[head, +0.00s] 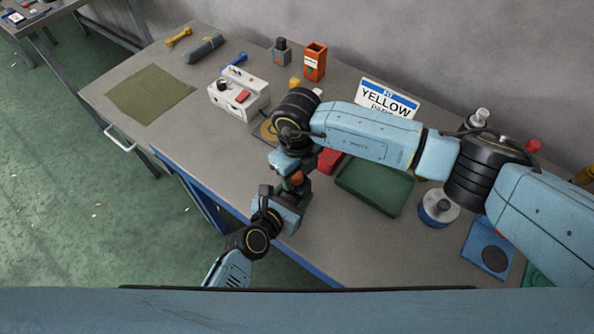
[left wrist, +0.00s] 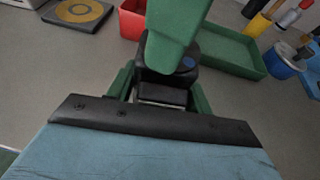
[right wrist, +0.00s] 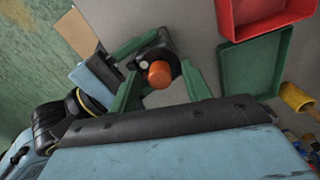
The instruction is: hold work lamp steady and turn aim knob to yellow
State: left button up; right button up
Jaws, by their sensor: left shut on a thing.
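The work lamp is a small black piece with an orange knob (head: 297,177), held near the table's front edge. My left gripper (head: 283,194) is shut on its black body (left wrist: 165,88), which has a blue spot on it in the left wrist view. My right gripper (right wrist: 162,82) is above the lamp. Its green fingers stand apart on either side of the orange knob, with gaps between. A green finger-like part covers some of the lamp in the left wrist view. I cannot make out a yellow mark on the lamp.
A sign reading "YELLOW" (head: 388,99) stands at the back. A green tray (head: 376,186) and a red bin (right wrist: 262,22) lie close to the lamp. A white control box (head: 239,97), an orange holder (head: 314,62) and a green mat (head: 150,93) are farther left. The front left table surface is clear.

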aim_at(297, 175)
notch_tip(297, 175, up, 12)
dwell(0.6)
pick_arm(q)
jog(key=o, duration=1.3)
jog(key=shift+c, duration=0.2)
